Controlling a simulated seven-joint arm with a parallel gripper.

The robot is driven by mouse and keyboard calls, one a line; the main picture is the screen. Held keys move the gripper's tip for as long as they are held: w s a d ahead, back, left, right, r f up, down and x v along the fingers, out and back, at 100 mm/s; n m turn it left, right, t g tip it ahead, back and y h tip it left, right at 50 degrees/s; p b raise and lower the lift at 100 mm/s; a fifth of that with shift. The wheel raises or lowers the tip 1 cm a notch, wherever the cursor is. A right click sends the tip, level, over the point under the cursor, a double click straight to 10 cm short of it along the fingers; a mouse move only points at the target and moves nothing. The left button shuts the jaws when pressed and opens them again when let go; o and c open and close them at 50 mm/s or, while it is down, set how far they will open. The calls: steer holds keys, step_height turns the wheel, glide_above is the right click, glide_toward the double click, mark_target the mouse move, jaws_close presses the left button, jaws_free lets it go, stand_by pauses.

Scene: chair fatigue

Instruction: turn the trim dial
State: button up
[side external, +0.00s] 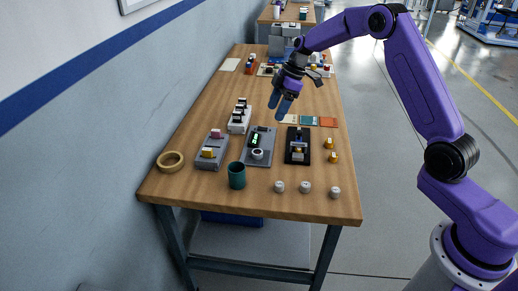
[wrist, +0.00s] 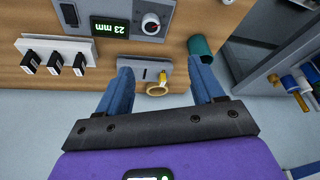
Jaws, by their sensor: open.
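The trim dial (side external: 257,153) is a small round pale knob on a grey panel (side external: 262,136) with a lit green display. In the wrist view the dial (wrist: 150,22) shows near the top, dark-centred with a light rim, beside the display (wrist: 109,28) reading "23 mm". My gripper (side external: 281,108) hangs above the table, behind the panel and to its right in the side view, apart from the dial. In the wrist view its blue fingers (wrist: 159,66) are spread wide with nothing held between them.
A grey slide unit (side external: 212,150), a white switch block (side external: 240,115) and a teal cup (side external: 237,176) stand near the panel. A black device (side external: 298,146) is to its right. A tape roll (side external: 171,161) and white knobs (side external: 305,187) lie toward the near edge.

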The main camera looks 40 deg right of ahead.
steer(key=d, duration=0.1)
glide_toward(258, 152)
steer(key=x, duration=0.8)
steer(key=shift+w+a+f, duration=0.1)
steer(key=shift+w+f, duration=0.1)
steer(key=shift+f, duration=0.05)
steer(key=c, duration=1)
